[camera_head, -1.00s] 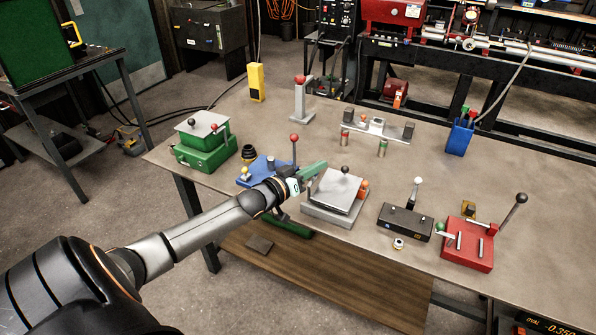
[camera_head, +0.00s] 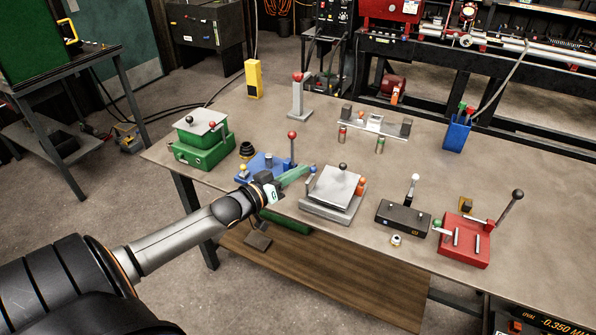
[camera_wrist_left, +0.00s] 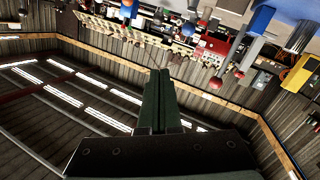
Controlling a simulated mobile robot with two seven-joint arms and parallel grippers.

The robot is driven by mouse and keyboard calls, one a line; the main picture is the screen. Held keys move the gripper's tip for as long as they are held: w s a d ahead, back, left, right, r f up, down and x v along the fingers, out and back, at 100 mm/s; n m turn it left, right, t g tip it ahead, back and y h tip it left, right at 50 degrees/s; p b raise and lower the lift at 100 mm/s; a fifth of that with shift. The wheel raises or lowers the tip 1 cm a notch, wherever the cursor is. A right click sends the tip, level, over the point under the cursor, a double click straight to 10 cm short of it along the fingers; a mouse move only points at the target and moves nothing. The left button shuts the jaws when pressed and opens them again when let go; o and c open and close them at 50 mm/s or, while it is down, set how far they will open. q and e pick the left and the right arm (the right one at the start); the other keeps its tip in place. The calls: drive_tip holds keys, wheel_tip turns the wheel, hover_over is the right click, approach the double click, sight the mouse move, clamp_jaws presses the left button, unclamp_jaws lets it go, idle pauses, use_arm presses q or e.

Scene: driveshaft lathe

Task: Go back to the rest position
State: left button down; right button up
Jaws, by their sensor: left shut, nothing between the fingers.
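My left arm comes in from the lower left in the head view. My left gripper (camera_head: 305,169) has green fingers, lies over the near part of the table between the blue fixture and the grey plate fixture, and is shut and empty. In the left wrist view the two green fingers (camera_wrist_left: 161,75) lie flat together with nothing between them. I cannot tell how high the fingers are above the table. My right gripper is in neither view.
The table (camera_head: 290,225) carries a green box (camera_head: 205,150), a blue fixture (camera_head: 262,165), a grey plate fixture (camera_head: 333,190), a black block (camera_head: 403,219) and a red fixture (camera_head: 462,243). A blue cup (camera_head: 457,137) stands farther back. Bare tabletop shows at the right.

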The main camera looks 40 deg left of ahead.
use_arm(q)
drive_tip(key=s+d+f+m+g, duration=0.5)
drive_tip(key=s+d+f+g, duration=0.3)
drive_tip(key=s+d+f, duration=1.4)
drive_tip(key=shift+s+d+h, duration=0.3)
drive_tip(key=shift+s+d, duration=0.4)
drive_tip(key=shift+d, duration=0.15)
drive_tip(key=shift+a, duration=0.1)
